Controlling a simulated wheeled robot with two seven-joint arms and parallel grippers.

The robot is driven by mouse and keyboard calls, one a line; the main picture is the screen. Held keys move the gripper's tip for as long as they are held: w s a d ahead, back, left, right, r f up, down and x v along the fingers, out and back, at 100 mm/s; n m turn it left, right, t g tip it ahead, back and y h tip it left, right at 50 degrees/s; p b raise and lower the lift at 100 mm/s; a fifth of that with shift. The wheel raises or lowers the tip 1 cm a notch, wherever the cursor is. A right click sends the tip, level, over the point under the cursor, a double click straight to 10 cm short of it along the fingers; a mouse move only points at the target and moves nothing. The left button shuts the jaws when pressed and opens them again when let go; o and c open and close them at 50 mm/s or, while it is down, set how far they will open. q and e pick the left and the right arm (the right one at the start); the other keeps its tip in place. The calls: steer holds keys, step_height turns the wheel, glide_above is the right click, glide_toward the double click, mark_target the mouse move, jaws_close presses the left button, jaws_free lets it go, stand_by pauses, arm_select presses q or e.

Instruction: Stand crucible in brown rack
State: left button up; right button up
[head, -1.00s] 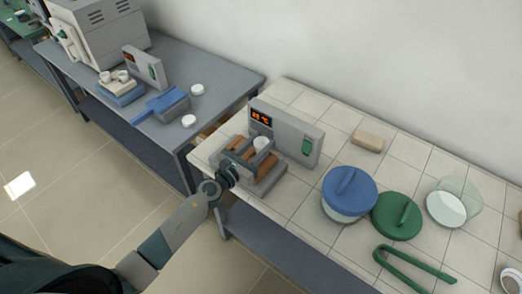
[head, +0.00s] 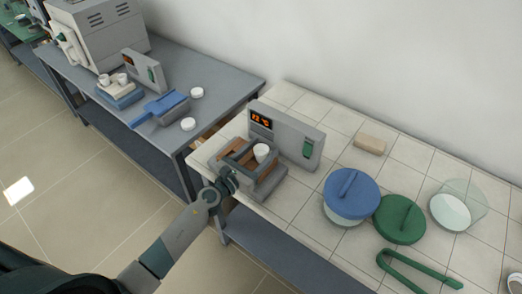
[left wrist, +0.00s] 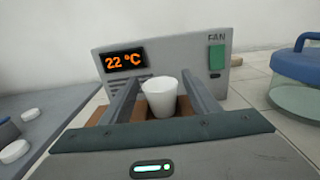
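A small white crucible (head: 261,152) stands upright at the brown rack (head: 236,163), on the grey fan unit in front of its panel. It also shows in the left wrist view (left wrist: 160,97), with brown rack surface around its foot. Whether its foot sits in a hole is hard to tell. My left gripper (head: 252,155) reaches in from the front left. In the left wrist view its two fingers (left wrist: 160,90) stand on either side of the crucible, with slim gaps, so it looks open. My right gripper is out of view.
The fan unit's panel (head: 290,137) stands close behind the crucible and reads 22 °C in the left wrist view. A blue-lidded glass vessel (head: 350,196), a green lid (head: 400,219) and green tongs (head: 415,268) lie to the right. A grey table (head: 215,75) stands left.

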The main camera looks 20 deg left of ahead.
arm_select(q)
steer(key=shift+r, duration=0.2)
steer(key=b+v, duration=0.1)
steer(key=v, duration=1.1)
steer(key=shift+b, duration=0.3)
